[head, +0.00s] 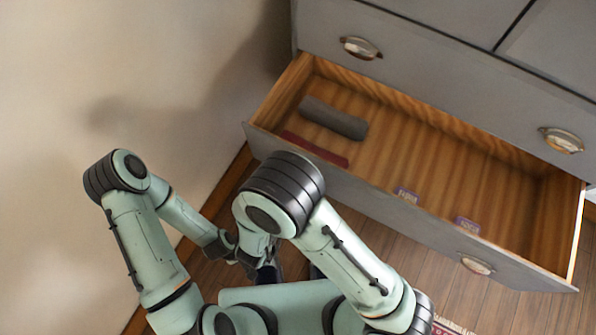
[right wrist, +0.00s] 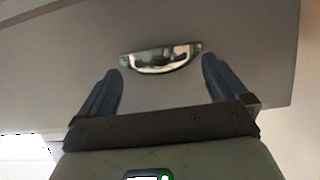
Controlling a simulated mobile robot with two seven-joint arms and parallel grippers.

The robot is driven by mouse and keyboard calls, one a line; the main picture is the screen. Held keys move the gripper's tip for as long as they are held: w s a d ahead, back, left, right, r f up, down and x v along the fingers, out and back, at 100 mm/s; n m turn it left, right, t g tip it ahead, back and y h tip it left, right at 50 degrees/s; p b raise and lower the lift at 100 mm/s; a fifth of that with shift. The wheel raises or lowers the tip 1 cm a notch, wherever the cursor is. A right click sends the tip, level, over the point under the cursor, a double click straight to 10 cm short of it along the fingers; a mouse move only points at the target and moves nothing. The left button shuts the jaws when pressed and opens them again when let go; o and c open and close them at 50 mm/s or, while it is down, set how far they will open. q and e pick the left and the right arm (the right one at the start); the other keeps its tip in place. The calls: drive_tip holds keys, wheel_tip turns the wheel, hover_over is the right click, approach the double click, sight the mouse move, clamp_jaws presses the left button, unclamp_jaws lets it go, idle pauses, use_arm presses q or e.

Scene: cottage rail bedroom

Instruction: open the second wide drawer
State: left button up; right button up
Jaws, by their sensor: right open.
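The grey dresser has a wide drawer (head: 420,215) standing pulled out, its bare wooden inside showing. Its front has a metal cup handle (head: 476,265). Above it, a wide drawer (head: 450,90) is shut, with two cup handles, left (head: 360,47) and right (head: 561,140). In the right wrist view, my right gripper (right wrist: 161,66) is open, its two dark fingers on either side of a metal cup handle (right wrist: 160,62) on a grey front. I cannot tell whether they touch it. In the head view my arms overlap low at left; my left gripper's jaws cannot be made out.
A dark grey roll (head: 334,118) and a flat red item (head: 315,150) lie in the open drawer. Two small purple items (head: 406,195) (head: 467,224) are by its front wall. A bare wall (head: 120,60) stands at left. Wooden floor (head: 440,285) shows below the drawer.

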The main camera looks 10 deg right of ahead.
drive_tip(key=v, duration=0.6)
drive_tip(key=shift+p, duration=0.35)
